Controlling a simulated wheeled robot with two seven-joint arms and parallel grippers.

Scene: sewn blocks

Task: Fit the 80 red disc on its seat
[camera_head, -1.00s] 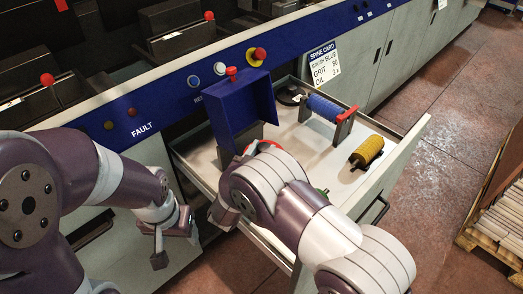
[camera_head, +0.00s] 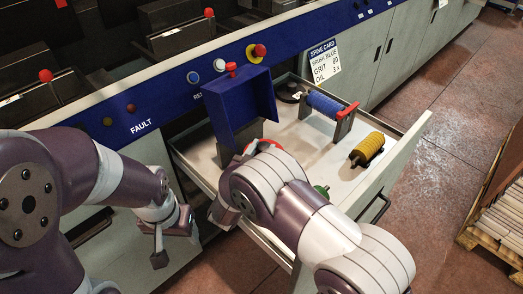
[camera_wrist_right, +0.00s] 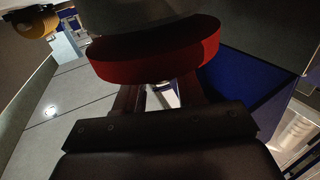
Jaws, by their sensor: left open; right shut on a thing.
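The red disc (camera_wrist_right: 160,64) fills the upper part of the right wrist view, its red rim facing the camera and a dark grey body above it. My right gripper (camera_wrist_right: 158,97) is shut on it. In the head view only a bit of red (camera_head: 268,143) shows beside my right wrist, next to the blue guard (camera_head: 238,108); the fingers are hidden. I cannot make out the seat or the number 80 on the disc. My left gripper (camera_head: 174,243) is open and empty, left of the drawer.
A pallet (camera_head: 495,225) stands right.

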